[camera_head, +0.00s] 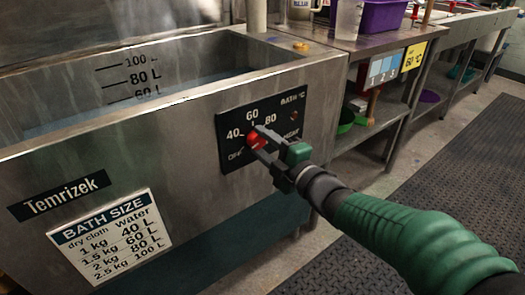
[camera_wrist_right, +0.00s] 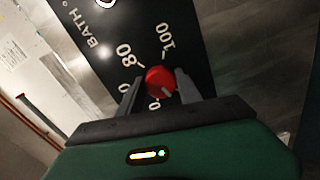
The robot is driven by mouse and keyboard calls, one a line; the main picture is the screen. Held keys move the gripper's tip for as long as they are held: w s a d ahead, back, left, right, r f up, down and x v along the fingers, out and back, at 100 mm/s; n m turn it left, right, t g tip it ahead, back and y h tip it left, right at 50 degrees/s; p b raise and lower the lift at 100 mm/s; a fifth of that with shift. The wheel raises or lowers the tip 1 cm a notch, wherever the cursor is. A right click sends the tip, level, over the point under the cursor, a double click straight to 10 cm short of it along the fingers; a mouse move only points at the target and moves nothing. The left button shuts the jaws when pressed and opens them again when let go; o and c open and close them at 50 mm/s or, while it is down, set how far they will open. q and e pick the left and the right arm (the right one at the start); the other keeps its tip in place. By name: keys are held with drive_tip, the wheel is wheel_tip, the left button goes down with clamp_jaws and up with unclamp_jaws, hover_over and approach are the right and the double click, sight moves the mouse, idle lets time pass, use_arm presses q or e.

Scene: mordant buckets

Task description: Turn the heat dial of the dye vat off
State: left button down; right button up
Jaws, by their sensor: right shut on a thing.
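The dye vat (camera_head: 190,140) is a large steel tank with litre marks on its inner wall. On its front is a black dial plate (camera_head: 285,104) with 40, 60, 80 and other lettering. The red heat dial (camera_head: 254,138) sits on this plate; in the wrist view the dial (camera_wrist_right: 160,78) shows a pale mark near its lower right edge. I cannot tell exactly which setting it points to. My right gripper (camera_head: 259,143) is shut on the dial, with one finger on each side of it in the wrist view (camera_wrist_right: 158,88). My left gripper is out of view.
To the right, a steel bench (camera_head: 375,38) carries a purple tub (camera_head: 382,15) and a clear jug. A dark ridged mat (camera_head: 440,150) covers the open floor.

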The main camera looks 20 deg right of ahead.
drive_tip(key=shift+f+n+b, duration=0.3)
drive_tip(key=shift+n+b, duration=0.4)
drive_tip(key=shift+n, duration=0.3)
drive_tip(key=shift+a, duration=0.1)
drive_tip(key=o, duration=1.3)
drive_tip(key=shift+o, duration=0.3)
drive_tip(key=shift+r, duration=0.15)
